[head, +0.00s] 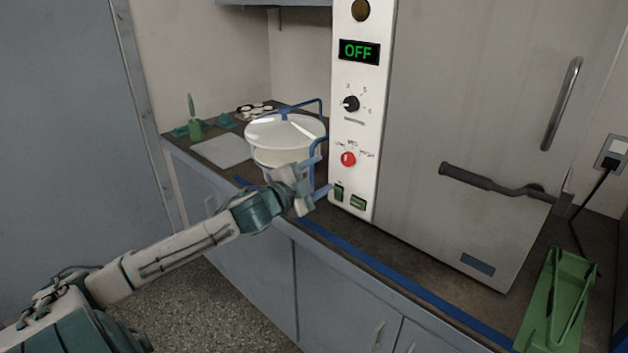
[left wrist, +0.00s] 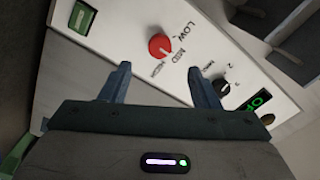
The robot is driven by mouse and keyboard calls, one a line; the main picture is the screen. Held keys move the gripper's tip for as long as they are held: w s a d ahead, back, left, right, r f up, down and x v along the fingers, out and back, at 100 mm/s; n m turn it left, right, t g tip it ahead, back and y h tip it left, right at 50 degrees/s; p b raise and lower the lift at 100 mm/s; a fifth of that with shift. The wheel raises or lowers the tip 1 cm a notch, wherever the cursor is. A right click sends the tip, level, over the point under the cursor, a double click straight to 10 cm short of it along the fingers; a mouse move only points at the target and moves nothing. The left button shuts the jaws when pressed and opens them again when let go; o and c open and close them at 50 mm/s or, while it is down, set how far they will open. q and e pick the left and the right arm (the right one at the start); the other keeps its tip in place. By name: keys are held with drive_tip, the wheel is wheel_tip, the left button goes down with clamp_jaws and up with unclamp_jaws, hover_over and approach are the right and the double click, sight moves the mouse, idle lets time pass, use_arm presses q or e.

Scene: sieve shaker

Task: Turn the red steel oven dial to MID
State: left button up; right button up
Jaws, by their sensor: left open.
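The red dial (head: 348,159) sits low on the oven's white control panel (head: 368,125), with LOW, MED and HIGH style labels around it. It also shows in the left wrist view (left wrist: 160,45), beyond and between the fingertips. Its pointer direction is too small to tell. My left gripper (head: 322,175) is open and empty, in front of the panel, a little left of and below the dial in the head view. In the left wrist view, the fingers (left wrist: 161,80) are apart, and the dial is not between them. My right gripper is not in view.
A black numbered dial (head: 351,104) and a green OFF display (head: 358,51) are above the red dial. A lidded white pot-like container (head: 285,135) with blue frame stands left. A door lever (head: 490,184) and green holder (head: 556,300) are right.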

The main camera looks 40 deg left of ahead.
use_arm(q)
drive_tip(key=shift+s+d, duration=0.1)
drive_tip(key=shift+s, duration=0.6)
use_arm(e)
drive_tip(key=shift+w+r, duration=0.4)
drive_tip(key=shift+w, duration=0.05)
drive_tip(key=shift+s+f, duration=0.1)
